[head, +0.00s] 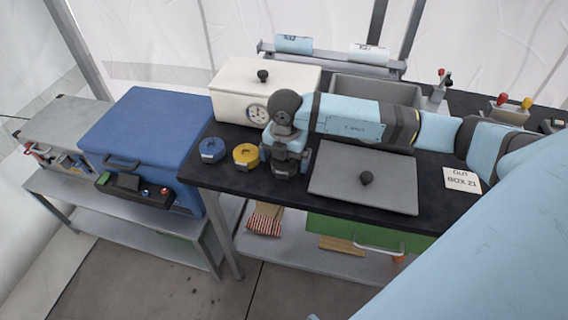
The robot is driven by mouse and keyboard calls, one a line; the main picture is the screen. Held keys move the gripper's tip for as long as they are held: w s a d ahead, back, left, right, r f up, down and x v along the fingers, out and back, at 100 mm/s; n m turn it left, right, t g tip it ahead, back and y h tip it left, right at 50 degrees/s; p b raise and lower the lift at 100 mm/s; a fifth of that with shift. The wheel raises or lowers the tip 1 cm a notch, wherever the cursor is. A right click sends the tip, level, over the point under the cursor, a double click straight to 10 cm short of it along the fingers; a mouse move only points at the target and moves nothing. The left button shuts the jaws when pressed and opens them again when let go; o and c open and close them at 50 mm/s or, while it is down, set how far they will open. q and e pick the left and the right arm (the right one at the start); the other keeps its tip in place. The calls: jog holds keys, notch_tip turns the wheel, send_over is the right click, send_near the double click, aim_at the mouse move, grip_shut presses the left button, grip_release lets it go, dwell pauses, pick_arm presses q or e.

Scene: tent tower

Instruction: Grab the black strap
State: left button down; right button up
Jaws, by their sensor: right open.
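I cannot make out a black strap for certain in the head view. My right arm comes in from the right, and my right gripper (288,170) points down over the black table top (228,176), just right of a yellow roll (246,155). A blue roll (212,149) lies left of the yellow one. The right gripper is open. Its dark body and fingers hide the table directly beneath, so I cannot tell whether a dark thing lies between them. My left gripper is not in view.
A white box with a dial (237,96) stands behind the gripper. A grey lid with a black knob (340,185) lies close on its right. A blue cooler (150,125) stands left of the table. A sign (462,180) lies at the right.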

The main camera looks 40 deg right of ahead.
jog(key=shift+f, duration=0.25)
jog(key=c, duration=1)
jog(key=shift+c, duration=0.2)
jog(key=shift+r, duration=0.2)
